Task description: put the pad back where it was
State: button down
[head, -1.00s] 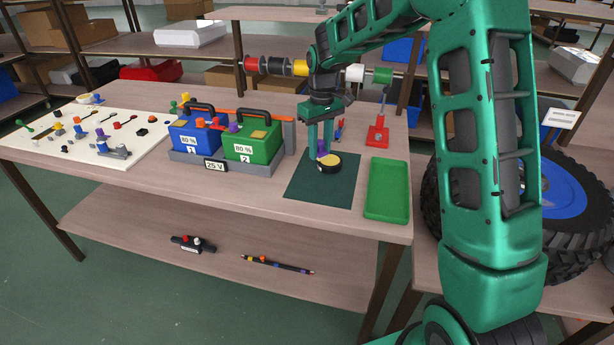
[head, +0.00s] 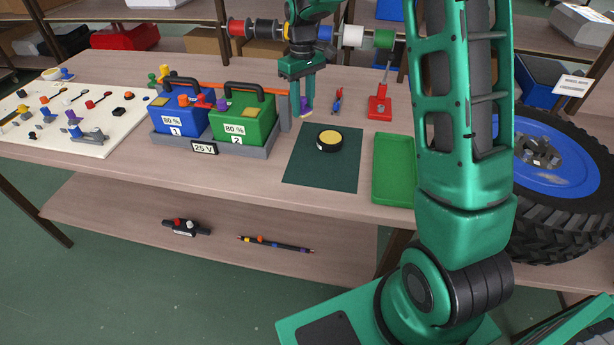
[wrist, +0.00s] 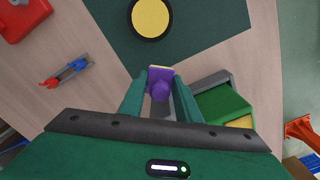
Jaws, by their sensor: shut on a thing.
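My gripper (head: 303,108) is shut on a small purple pad (head: 304,102) with a round knob. In the wrist view the pad (wrist: 160,84) sits between the two fingertips (wrist: 159,88), and a thin pale yellow edge shows at its far side. The gripper is behind the dark green mat (head: 321,174), near the right end of the grey battery tray (head: 262,151). Whether the pad touches the table is unclear. A round black piece with a yellow top (head: 329,140) lies on the mat, apart from the gripper.
The blue battery (head: 181,127) and green battery (head: 240,122) stand left of the gripper. A small red-and-blue tool (head: 338,100) and a red stand (head: 380,107) are to its right. An empty green tray (head: 393,172) lies right of the mat. Bare table shows behind the mat.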

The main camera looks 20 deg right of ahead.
jog(key=s+a+r+n, duration=0.3)
jog(key=s+a+n, duration=1.4)
jog(key=n, duration=0.8)
send_over(308, 178)
notch_tip(308, 178, down, 7)
jog(key=shift+r, duration=0.1)
jog(key=shift+d+f, duration=0.1)
jog(key=shift+f, duration=1.95)
jog(key=shift+f, duration=0.1)
jog(key=c, duration=1.3)
grip_release()
notch_tip(308, 178, up, 12)
